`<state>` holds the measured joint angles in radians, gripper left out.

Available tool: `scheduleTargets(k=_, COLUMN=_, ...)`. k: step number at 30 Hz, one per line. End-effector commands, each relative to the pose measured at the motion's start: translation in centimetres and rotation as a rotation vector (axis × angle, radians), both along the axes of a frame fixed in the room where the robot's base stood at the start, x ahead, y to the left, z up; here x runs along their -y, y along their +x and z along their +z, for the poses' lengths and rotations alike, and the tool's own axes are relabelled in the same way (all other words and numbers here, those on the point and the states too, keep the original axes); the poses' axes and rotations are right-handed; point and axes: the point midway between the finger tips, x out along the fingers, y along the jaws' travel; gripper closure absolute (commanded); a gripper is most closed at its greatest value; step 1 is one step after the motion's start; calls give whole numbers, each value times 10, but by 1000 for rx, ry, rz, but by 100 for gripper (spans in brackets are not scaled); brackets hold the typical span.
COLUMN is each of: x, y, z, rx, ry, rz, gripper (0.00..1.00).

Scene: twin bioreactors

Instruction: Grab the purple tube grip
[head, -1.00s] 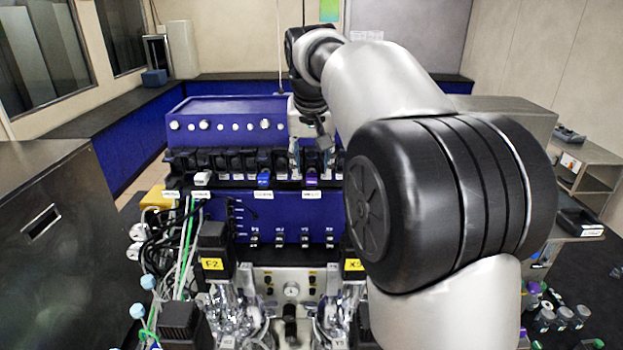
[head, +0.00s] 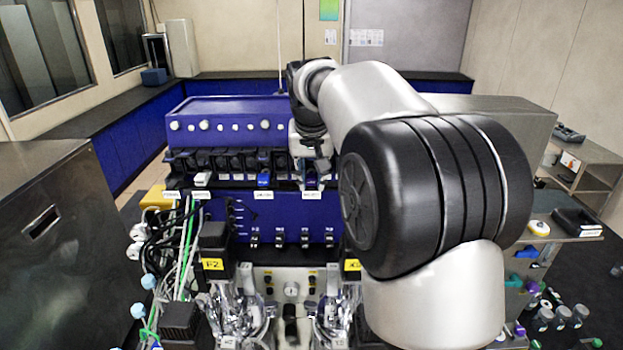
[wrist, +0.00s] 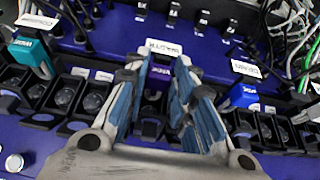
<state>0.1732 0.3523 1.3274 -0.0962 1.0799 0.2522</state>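The purple tube grip (wrist: 156,78) stands upright in the black row of holders, just in front of a white label. In the wrist view it shows between the blue-padded fingers of my gripper (wrist: 161,73). The fingers are open, one on each side of the grip; I see no clear contact. In the head view my gripper (head: 311,168) points down over the row, and the purple grip (head: 310,184) shows only in part below it.
A blue grip (wrist: 243,96) stands to the right in the wrist view and a teal grip (wrist: 32,54) to the left. Black holders flank the fingers closely. Cables and tubes (head: 185,240) hang at the left of the blue bioreactor unit (head: 225,112).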

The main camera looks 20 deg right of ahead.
Motion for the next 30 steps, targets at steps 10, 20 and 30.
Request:
scheduleTargets(k=10, x=0, y=0, z=0, rx=1, ry=0, rz=0, gripper=100)
scheduleTargets(k=20, x=0, y=1, z=3, rx=2, ry=0, rz=0, gripper=100)
scheduleTargets(k=30, x=-18, y=-41, z=5, rx=3, ry=0, rz=3, gripper=100)
